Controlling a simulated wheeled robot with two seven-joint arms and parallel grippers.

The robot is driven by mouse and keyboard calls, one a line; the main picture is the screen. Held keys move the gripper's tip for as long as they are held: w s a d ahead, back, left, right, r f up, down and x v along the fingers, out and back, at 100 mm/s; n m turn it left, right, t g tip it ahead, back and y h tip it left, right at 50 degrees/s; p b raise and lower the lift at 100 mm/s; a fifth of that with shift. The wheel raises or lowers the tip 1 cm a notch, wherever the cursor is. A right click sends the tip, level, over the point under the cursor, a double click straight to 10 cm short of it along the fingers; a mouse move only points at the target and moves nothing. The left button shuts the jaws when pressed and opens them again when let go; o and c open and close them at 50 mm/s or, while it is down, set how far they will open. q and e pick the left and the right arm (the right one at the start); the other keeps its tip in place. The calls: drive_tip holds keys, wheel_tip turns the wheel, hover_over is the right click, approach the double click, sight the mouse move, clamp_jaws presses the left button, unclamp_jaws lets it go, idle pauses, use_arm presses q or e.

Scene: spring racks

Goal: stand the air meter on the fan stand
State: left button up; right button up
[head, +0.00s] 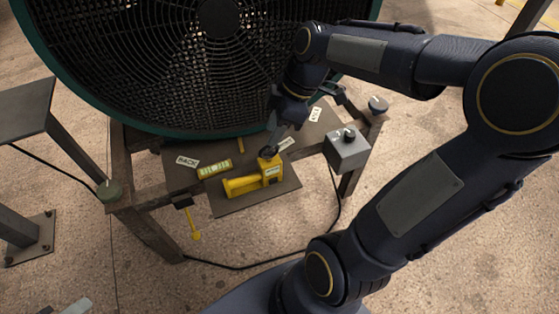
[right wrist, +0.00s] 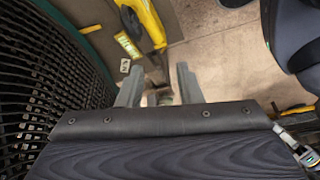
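The yellow meter (head: 240,184), which I take to be the air meter, lies along the front of the fan stand's dark shelf (head: 230,207). It has a thick tube on the left and a boxy end with a pale label on the right. Part of it shows at the top of the right wrist view (right wrist: 148,22). My right gripper (head: 274,142) points down just above the boxy end. Its fingers (right wrist: 160,88) are apart; I see nothing clearly held between them. I cannot tell whether they touch the meter's dark knob. My left gripper is not recognisable.
The large teal-rimmed fan (head: 215,70) rises behind the shelf. A yellow level (head: 214,169) and a RACK tag (head: 187,161) lie left of the meter. A grey box (head: 347,152) with a knob sits at the right. A yellow-handled clamp (head: 194,222) hangs off the front.

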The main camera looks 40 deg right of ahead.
drive_tip(key=s+a+m+t, duration=0.3)
drive_tip(key=s+a+m, duration=0.3)
drive_tip(key=s+m, duration=0.6)
drive_tip(key=shift+s+a+f+m+t, duration=0.2)
drive_tip(key=shift+a+f+m+t, duration=0.1)
drive_tip(key=shift+m, duration=0.4)
wheel_tip(320, 180, up, 11)
drive_tip(key=p, duration=1.1)
